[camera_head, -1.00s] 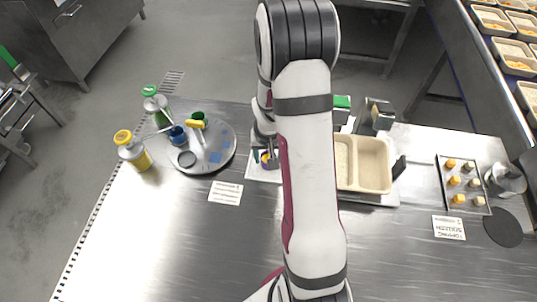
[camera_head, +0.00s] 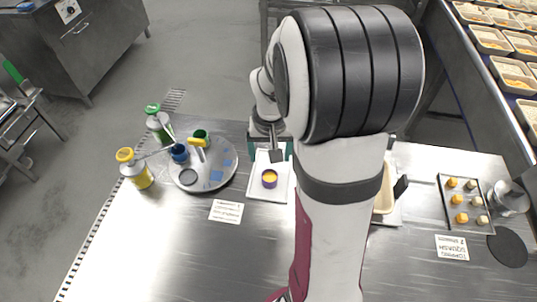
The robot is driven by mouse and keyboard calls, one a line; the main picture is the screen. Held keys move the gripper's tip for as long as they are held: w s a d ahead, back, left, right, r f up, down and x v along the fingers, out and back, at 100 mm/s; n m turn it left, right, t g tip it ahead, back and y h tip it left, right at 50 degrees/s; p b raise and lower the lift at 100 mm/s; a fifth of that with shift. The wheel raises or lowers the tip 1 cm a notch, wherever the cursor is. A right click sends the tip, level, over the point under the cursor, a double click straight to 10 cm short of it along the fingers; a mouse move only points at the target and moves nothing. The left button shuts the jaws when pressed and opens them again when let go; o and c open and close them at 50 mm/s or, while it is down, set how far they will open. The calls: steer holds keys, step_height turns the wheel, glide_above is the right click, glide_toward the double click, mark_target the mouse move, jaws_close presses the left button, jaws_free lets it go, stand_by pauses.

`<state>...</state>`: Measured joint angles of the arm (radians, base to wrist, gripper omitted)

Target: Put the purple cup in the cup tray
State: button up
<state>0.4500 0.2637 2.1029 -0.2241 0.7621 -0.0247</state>
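My arm covers the area right of the tray.
Left of the tray, a round grey tray (camera_head: 216,180) holds a blue cup (camera_head: 180,153), a green cup (camera_head: 200,135) and a yellow-handled tool (camera_head: 198,143). A beige container (camera_head: 384,192) is partly hidden behind my arm. The front left table is clear.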

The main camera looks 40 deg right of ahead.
steer(key=s+a+r+y, duration=0.1)
steer(key=s+a+r, duration=0.1)
steer(key=s+a, duration=0.4)
steer(key=s+a+r+n+g, duration=0.1)
steer(key=s+a+r, duration=0.2)
steer(key=s+a, duration=0.3)
steer(key=s+a+r+y, duration=0.1)
steer(key=s+a+r, duration=0.2)
steer(key=s+a, duration=0.3)
steer(key=shift+s+a+y, duration=0.3)
steer(key=shift+s+a, duration=0.1)
steer(key=shift+a, duration=0.15)
